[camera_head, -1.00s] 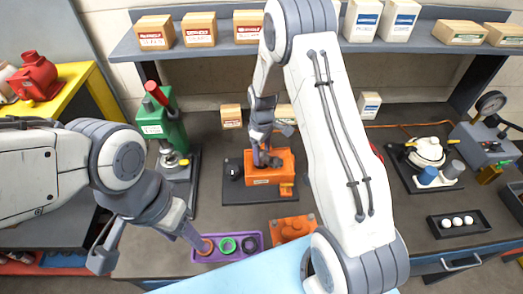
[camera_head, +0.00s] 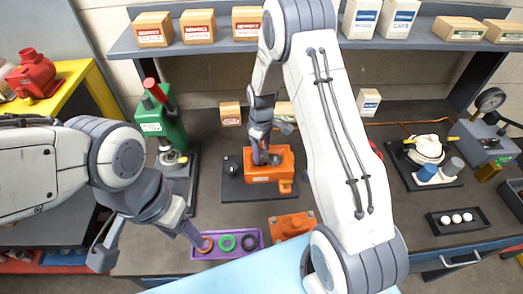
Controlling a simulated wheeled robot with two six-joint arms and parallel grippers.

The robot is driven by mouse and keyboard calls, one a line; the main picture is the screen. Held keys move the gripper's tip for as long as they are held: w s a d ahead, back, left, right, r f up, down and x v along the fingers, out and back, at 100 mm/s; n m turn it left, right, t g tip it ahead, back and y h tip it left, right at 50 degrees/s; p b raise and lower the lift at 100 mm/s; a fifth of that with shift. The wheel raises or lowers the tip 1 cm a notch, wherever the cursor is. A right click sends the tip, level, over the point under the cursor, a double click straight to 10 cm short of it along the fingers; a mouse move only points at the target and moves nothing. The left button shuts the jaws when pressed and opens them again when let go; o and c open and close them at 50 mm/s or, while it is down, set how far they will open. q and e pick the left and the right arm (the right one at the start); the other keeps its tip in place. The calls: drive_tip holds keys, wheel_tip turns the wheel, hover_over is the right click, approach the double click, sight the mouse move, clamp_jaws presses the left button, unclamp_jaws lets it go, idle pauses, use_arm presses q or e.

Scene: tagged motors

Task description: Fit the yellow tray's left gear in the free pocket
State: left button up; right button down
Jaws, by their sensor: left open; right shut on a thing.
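My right gripper (camera_head: 262,160) reaches down into the open top of an orange housing (camera_head: 262,179) on a black base plate (camera_head: 235,190). It is shut on a small part, mostly hidden by the fingers and housing walls. Dark shapes show inside the housing; I cannot make out its pockets. My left gripper (camera_head: 148,247) is open, with one finger near the tray's left end. I see no yellow tray.
An orange cover-like part (camera_head: 290,226) lies right of the purple tray. A green press (camera_head: 162,125) stands left of the housing. A black tray with white balls (camera_head: 457,221) and a round fixture (camera_head: 427,152) are at the right. Boxes line the shelf (camera_head: 300,43).

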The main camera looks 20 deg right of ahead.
drive_tip(key=shift+f+b, duration=0.75)
drive_tip(key=shift+f, duration=0.35)
idle(1.6)
drive_tip(key=shift+r, duration=0.3)
idle(1.1)
unclamp_jaws()
drive_tip(key=shift+r+p, duration=2.45)
drive_tip(key=shift+r, duration=0.55)
